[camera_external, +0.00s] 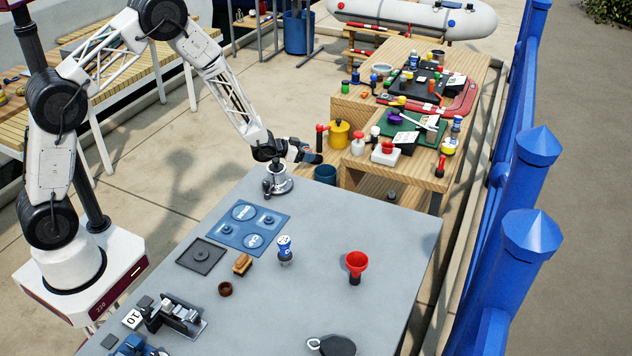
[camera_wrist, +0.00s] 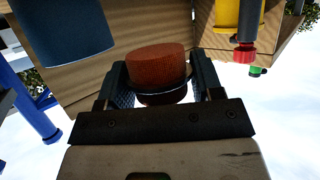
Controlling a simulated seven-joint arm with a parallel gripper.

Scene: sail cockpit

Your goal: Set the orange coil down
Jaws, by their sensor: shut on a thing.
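The orange coil (camera_wrist: 157,66) shows in the wrist view as a short, ribbed, orange-brown round thing with a thin pale band near its lower edge. It sits between the two dark fingers of my gripper (camera_external: 311,157), which are shut on it. In the external view my gripper reaches out past the far edge of the grey table, held roughly level, above or close to a dark blue bin. The coil is too small and dark there to make out.
The blue bin (camera_external: 325,174) stands beside a wooden bench (camera_external: 420,178) with a yellow can (camera_external: 339,134) and many small items.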

